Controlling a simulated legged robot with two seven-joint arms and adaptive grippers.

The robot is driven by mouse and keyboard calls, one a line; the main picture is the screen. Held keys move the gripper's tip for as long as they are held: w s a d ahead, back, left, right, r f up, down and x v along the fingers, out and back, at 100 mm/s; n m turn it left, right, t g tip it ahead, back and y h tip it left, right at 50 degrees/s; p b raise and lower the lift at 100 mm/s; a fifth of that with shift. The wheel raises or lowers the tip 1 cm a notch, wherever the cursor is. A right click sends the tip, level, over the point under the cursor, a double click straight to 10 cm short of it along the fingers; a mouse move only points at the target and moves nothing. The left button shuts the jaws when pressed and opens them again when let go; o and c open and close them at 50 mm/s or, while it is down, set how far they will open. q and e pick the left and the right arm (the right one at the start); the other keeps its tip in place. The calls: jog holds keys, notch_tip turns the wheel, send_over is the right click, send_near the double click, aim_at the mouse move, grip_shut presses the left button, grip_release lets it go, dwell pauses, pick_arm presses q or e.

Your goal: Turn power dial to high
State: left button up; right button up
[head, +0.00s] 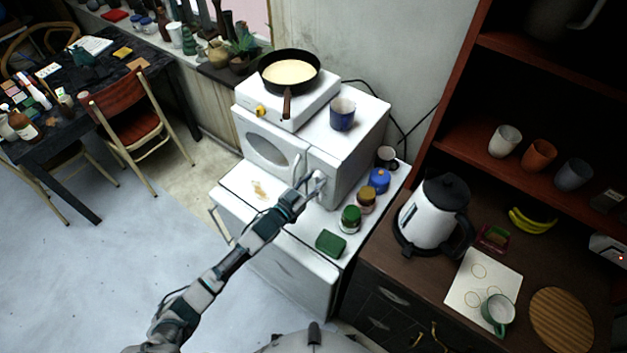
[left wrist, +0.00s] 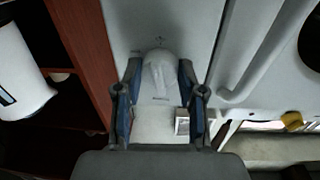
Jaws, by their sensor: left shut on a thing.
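The white microwave (head: 345,160) stands on a white cabinet and has an oval window in its door. Its power dial (left wrist: 160,72) is a pale round knob with a raised grip on the front panel, with small markings above and below it. My left gripper (head: 314,183) reaches the right part of the microwave front. In the left wrist view its two blue-padded fingers (left wrist: 158,88) are on both sides of the dial, shut on it. In the head view the gripper hides the dial. My right gripper is not in view.
A hot plate (head: 309,107) with a yellow knob and a pan (head: 290,65) sits on the microwave beside a blue mug (head: 342,114). Jars (head: 351,216) and a green sponge (head: 331,243) are near the arm. A kettle (head: 428,215) stands at right.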

pick_arm(q)
jog(key=shift+s+f+m, duration=0.1)
jog(key=shift+f+m, duration=0.45)
jog(key=shift+m, duration=0.25)
jog(key=shift+a, duration=0.1)
jog(key=o, duration=1.1)
jog(key=shift+o, duration=0.2)
jog(key=shift+w+r, duration=0.15)
jog(key=shift+w, duration=0.05)
jog(key=shift+r, duration=0.1)
jog(key=v, duration=1.2)
